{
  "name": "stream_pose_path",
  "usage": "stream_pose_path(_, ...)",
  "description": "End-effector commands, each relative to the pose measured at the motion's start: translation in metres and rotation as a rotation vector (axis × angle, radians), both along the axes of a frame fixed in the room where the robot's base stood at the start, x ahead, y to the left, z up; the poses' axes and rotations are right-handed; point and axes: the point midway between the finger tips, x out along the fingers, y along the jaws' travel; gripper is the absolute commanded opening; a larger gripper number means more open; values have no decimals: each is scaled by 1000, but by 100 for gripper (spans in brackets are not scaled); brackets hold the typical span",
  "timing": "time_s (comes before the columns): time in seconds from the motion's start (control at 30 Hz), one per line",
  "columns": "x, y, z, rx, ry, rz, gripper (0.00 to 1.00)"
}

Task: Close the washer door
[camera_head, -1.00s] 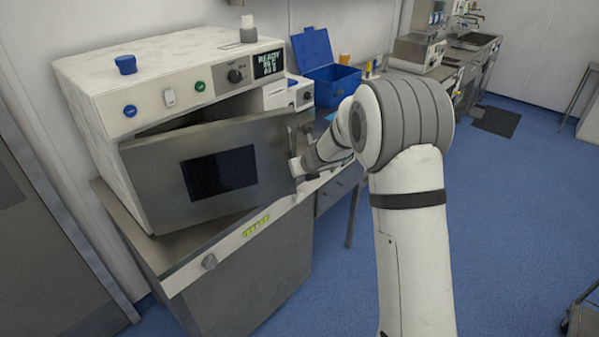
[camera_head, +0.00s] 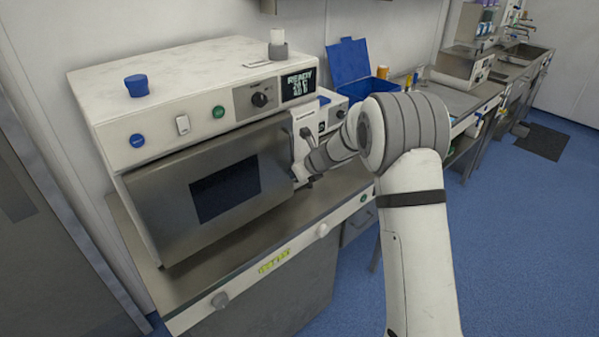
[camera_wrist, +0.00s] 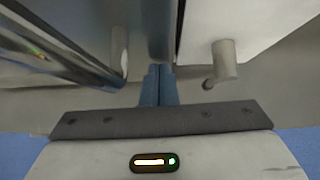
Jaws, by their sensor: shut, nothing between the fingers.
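The washer (camera_head: 170,75) is a white and grey box standing on a metal counter. Its steel door (camera_head: 150,205) with a dark window (camera_head: 225,188) covers the front and looks nearly flush, with a thin dark gap along the top edge. My gripper (camera_head: 301,179) is at the door's right edge, by the handle, partly hidden by my arm. In the wrist view my gripper's fingers (camera_wrist: 158,85) are together and empty, close beside the steel door. I cannot tell whether they touch it.
A white device (camera_head: 308,122) stands right of the washer, close to my gripper. An open blue box (camera_head: 350,75) sits behind it. A blue knob-like cap (camera_head: 136,86) lies on the washer top.

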Motion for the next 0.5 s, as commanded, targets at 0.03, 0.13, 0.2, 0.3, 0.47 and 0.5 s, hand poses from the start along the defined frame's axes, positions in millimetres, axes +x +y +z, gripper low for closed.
stream_pose_path(0.03, 6, 3, 10, 8, -19, -6, 0)
stream_pose_path(0.13, 6, 4, 10, 9, -19, -6, 0)
stream_pose_path(0.2, 6, 4, 11, 9, -21, -7, 0)
stream_pose_path(0.3, 6, 4, 11, 9, -21, -7, 0)
stream_pose_path(0.47, 1, -2, 10, 9, -21, -6, 0)
stream_pose_path(0.5, -2, -6, 9, 9, -21, -6, 0)
